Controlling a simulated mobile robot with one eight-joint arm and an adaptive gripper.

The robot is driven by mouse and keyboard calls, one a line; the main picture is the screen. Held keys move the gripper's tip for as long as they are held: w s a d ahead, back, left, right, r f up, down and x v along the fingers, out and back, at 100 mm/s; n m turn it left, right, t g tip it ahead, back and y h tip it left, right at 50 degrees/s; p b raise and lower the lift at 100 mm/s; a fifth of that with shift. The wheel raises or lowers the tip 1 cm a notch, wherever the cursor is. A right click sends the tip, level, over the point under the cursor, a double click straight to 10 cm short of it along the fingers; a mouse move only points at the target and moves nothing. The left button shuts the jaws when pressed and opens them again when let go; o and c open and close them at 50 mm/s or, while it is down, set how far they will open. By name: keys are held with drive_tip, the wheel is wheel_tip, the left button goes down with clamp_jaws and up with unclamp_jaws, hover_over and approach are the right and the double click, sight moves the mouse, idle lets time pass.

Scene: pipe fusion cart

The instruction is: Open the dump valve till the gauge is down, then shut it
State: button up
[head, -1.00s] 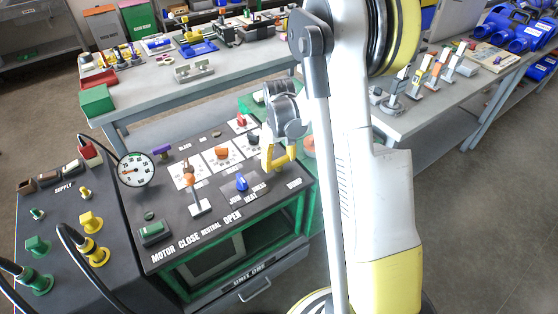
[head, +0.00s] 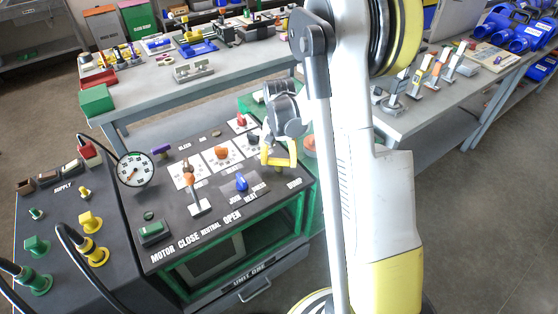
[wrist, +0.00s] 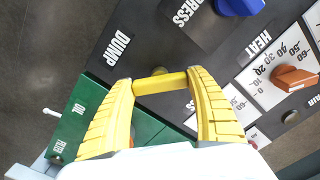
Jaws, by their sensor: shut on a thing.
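The dump valve's yellow bar handle (wrist: 160,84) lies crosswise between my fingers in the wrist view, beside the DUMP label. My gripper (wrist: 162,90) is shut on it, one yellow finger at each end of the bar. In the head view my gripper (head: 279,158) is at the right rear of the dark panel, and the handle is hard to tell from the yellow fingers. The round white gauge (head: 135,170) stands at the panel's left edge. Its needle points to the lower left; the numbers are too small to read.
A blue knob (head: 241,182) and an orange-topped lever (head: 192,190) stand left of my gripper. An orange knob (wrist: 294,79) sits on a white dial at the right in the wrist view. A black hose (head: 72,238) arches over the left panel. A grey bench (head: 150,90) is behind.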

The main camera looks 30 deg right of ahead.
sight(279, 159)
drive_tip(key=m, duration=0.4)
drive_tip(key=shift+m, duration=0.3)
drive_tip(key=m, duration=0.4)
drive_tip(key=shift+m, duration=0.4)
drive_tip(key=o, duration=1.2)
wheel_tip(279, 159, up, 12)
drive_tip(key=shift+r, duration=0.1)
